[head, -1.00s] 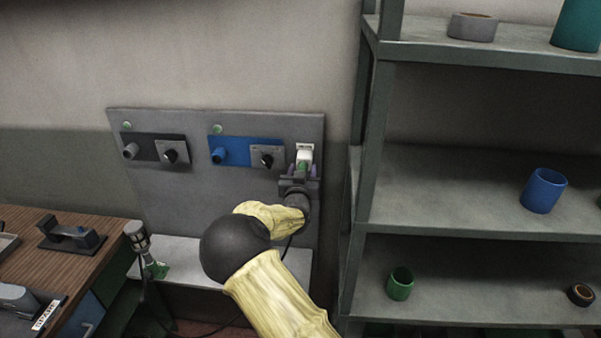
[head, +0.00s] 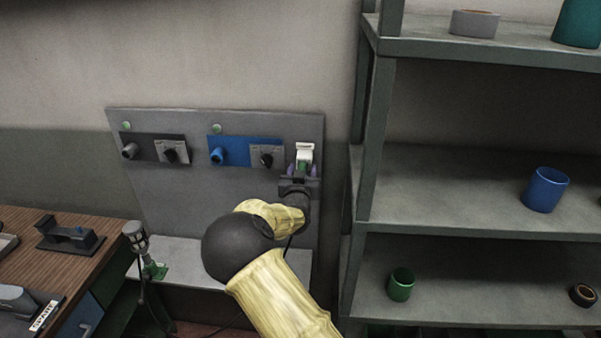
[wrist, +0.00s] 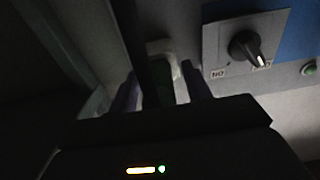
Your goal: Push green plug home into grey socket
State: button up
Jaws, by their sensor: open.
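The pale socket (head: 305,150) is at the right end of the grey wall panel. The green plug (head: 302,167) is at its lower front, and how deep it sits is hidden. My gripper (head: 301,171) is open, with one purple-tipped finger on either side of the plug. In the wrist view, the dark green plug (wrist: 160,82) stands between the spread fingers of my gripper (wrist: 163,86), in front of the pale socket rim (wrist: 159,46). A gap shows on the right; contact on the left cannot be told.
A knob plate (head: 267,157) and a blue plate (head: 229,151) are left of the socket. A shelf rack (head: 372,150) stands close on the right. A ledge (head: 190,258) is below the panel, and a wooden bench (head: 50,250) is at left.

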dwell(0.3)
grip_shut()
jog(key=shift+s+f, duration=0.1)
jog(key=shift+s+a, duration=0.1)
jog(key=shift+s, duration=0.25)
jog(key=shift+s+b, duration=0.65)
jog(key=shift+s, duration=0.55)
jog(key=shift+s+b, duration=0.35)
jog(key=shift+s, duration=1)
jog(key=shift+w, duration=0.1)
